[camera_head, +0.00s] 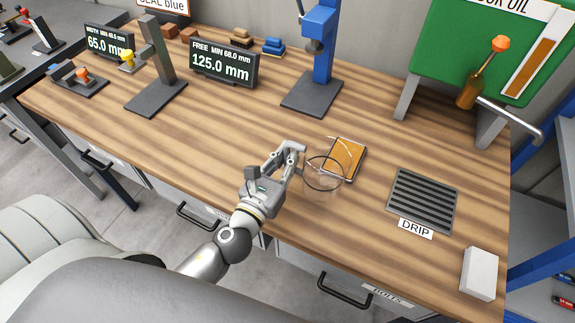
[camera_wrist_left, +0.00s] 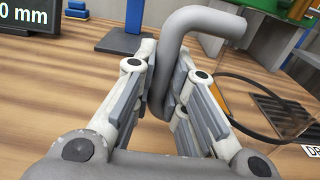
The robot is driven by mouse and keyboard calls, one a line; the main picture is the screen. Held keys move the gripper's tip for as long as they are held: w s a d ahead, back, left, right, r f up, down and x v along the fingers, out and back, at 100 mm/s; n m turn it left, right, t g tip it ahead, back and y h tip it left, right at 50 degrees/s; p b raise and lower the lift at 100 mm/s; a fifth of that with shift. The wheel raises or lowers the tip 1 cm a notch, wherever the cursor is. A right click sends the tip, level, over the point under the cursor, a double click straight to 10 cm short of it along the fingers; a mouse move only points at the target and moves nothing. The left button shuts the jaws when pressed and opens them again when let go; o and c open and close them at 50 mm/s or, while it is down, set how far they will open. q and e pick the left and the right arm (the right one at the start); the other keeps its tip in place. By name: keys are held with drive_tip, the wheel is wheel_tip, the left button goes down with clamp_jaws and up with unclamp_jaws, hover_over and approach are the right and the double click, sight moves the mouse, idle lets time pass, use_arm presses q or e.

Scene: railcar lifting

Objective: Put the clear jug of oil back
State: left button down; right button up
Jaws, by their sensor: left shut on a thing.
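The clear jug (camera_head: 322,188) is see-through with a dark ring and stands near the middle front of the bench. In the left wrist view its thick grey handle (camera_wrist_left: 200,22) passes between my fingers, and its dark ring (camera_wrist_left: 250,130) curves at the right. My left gripper (camera_head: 296,158) is shut on the handle at the jug's left side. It also shows in the wrist view (camera_wrist_left: 165,105). An orange-brown flat pad (camera_head: 347,156) with a pale edge lies just behind the jug, partly seen through it. I cannot tell whether the jug touches the bench. My right gripper is out of view.
A dark slotted DRIP grate (camera_head: 421,200) lies to the right, with a white block (camera_head: 479,273) in front. A green board (camera_head: 480,40) with a tap and bent pipe (camera_head: 512,119) stands behind. A blue stand (camera_head: 317,60) and the 125.0 mm display (camera_head: 223,66) are at the back.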

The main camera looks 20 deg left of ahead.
use_arm(q)
drive_tip(key=shift+w+f+b, duration=0.15)
drive_tip(key=shift+f+b, duration=0.35)
drive_tip(key=shift+f, duration=0.4)
drive_tip(key=shift+w+f+b, duration=0.15)
drive_tip(key=shift+f+b, duration=0.3)
drive_tip(key=shift+f, duration=0.45)
drive_tip(key=shift+f, duration=0.2)
drive_tip(key=c, duration=1.5)
unclamp_jaws()
drive_tip(key=shift+r, duration=0.1)
drive_tip(key=shift+r, duration=0.2)
drive_tip(key=s+b, duration=0.2)
drive_tip(key=s, duration=0.1)
drive_tip(key=s+b, duration=0.2)
drive_tip(key=s, duration=0.2)
drive_tip(key=s+b, duration=0.2)
drive_tip(key=s, duration=0.2)
drive_tip(key=shift+s+a+f+b, duration=0.1)
drive_tip(key=shift+a+f+b, duration=0.1)
drive_tip(key=shift+f+b, duration=0.15)
drive_tip(key=shift+s+r, duration=0.3)
drive_tip(key=shift+s, duration=0.15)
